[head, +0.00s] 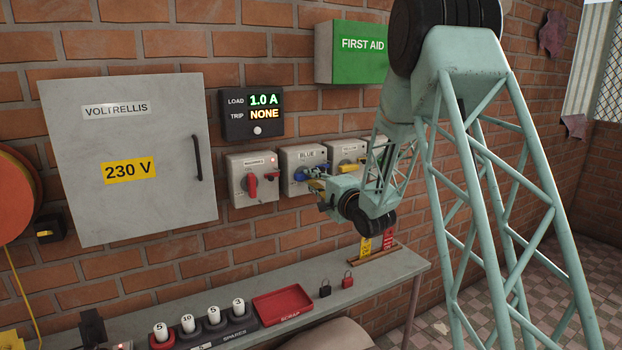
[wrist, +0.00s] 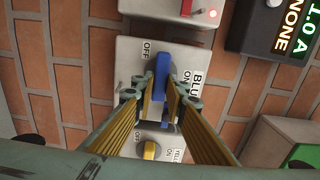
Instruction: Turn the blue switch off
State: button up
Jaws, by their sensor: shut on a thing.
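The blue switch has a grey box labelled BLUE (head: 303,158) on the brick wall, between the red and yellow switches. Its blue handle (wrist: 161,72) shows in the wrist view, with OFF printed beside it on the box face. The handle runs up and down in that view, which is turned relative to the wall. My gripper (wrist: 161,98) is shut on the handle, one finger on each side. In the head view, my gripper (head: 314,177) reaches the box from the right, and the handle is partly hidden.
The red switch (head: 250,184) is close on the left, the yellow switch (head: 347,160) close on the right. A display (head: 252,115) above reads load 1.0 A, trip NONE. A bench (head: 225,289) below holds a red scrap tray (head: 283,306), padlocks (head: 348,280) and fuses.

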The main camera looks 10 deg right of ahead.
dwell(0.5)
jog(key=o, duration=0.8)
jog(key=shift+o, duration=0.2)
jog(key=shift+s, duration=0.1)
jog(key=v, duration=1.2)
jog(key=shift+r, duration=0.15)
